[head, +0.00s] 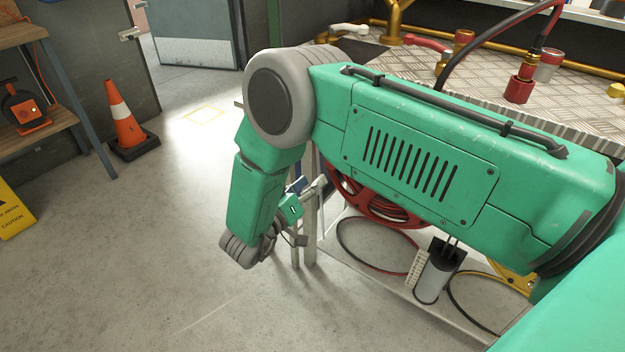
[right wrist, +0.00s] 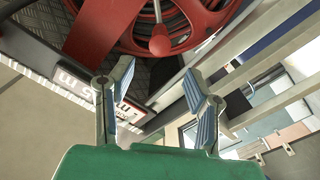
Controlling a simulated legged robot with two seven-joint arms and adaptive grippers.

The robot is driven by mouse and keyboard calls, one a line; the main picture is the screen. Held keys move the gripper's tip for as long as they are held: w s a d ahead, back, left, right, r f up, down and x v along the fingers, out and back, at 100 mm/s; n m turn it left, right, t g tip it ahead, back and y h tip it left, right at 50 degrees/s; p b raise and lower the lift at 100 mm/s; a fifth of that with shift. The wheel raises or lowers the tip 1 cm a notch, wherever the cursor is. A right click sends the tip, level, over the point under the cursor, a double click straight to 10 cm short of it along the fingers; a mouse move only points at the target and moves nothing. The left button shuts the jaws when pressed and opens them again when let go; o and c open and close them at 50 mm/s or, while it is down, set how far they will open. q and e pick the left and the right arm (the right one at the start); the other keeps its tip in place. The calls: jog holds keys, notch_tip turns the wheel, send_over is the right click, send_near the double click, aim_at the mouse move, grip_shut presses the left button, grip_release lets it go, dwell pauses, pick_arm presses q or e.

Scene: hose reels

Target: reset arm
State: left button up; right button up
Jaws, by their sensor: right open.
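My right arm reaches across the head view, and its forearm hangs down on the near side of the bench. My right gripper (head: 308,212) is small there and partly hidden by the wrist. In the right wrist view its two ribbed fingers (right wrist: 160,84) stand apart with nothing between them. A red hose reel (right wrist: 178,38) with a round knob shows beyond the fingers, and they look apart from it. The reel (head: 376,206) also shows under my arm in the head view, partly covered. My left gripper is not in view.
A checker-plate bench top (head: 390,58) with brass pipes and red fittings lies behind my arm. Hose loops and a grey cylinder (head: 434,278) sit on the shelf below. A traffic cone (head: 124,118) and wooden shelving (head: 45,118) stand left. The floor (head: 130,260) between is clear.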

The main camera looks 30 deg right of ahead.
dwell(0.3)
jog(key=s+f+n+t+y+p, duration=0.1)
jog(key=s+f+n+y+p, duration=0.6)
jog(key=s+y, duration=0.5)
jog(key=s+a+g+y, duration=0.1)
jog(key=s+g+y, duration=0.1)
jog(key=s, duration=0.8)
jog(key=s+a+n+g+y+p, duration=0.1)
jog(key=s+g, duration=0.4)
jog(key=s, duration=0.6)
jog(key=shift+a+r+y, duration=0.25)
jog(key=shift+y, duration=0.55)
jog(key=shift+d, duration=0.1)
